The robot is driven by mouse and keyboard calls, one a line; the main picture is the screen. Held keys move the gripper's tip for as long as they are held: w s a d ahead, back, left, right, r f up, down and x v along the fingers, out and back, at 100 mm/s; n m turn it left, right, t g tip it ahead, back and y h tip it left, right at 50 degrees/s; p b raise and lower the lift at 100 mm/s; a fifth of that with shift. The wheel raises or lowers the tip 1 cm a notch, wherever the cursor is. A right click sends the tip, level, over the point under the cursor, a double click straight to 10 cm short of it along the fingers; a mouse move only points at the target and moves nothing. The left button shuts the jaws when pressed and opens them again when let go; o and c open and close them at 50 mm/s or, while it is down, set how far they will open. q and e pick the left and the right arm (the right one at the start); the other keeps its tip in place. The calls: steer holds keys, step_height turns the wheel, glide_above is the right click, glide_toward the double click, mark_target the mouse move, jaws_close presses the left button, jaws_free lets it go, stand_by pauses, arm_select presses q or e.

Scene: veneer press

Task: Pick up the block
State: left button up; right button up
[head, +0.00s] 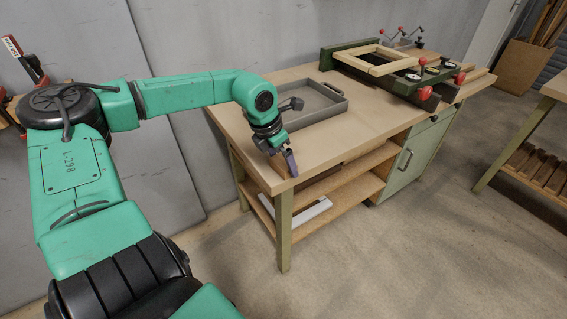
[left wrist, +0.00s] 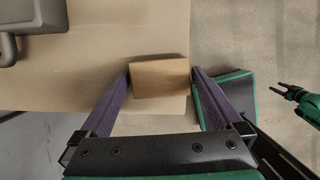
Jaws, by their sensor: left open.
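A brown wooden block (left wrist: 160,77) lies on the workbench top close to its edge, in the left wrist view. My left gripper (head: 289,162) is over the near left corner of the workbench (head: 360,118) in the head view, pointing down. Its two purple fingers are open, with one fingertip on each side of the block in the left wrist view. I cannot tell whether they touch it. In the head view the block is mostly hidden by the gripper. My right gripper (left wrist: 277,92) shows small at the right of the left wrist view, its fingers apart and empty.
A grey tray (head: 343,104) sits behind the gripper on the bench. A wooden frame (head: 387,68) lies in the green press at the far end. Shelves are below the bench top. The bench top's front middle is clear.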

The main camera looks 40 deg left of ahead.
arm_select(q)
steer(key=c, duration=1.1)
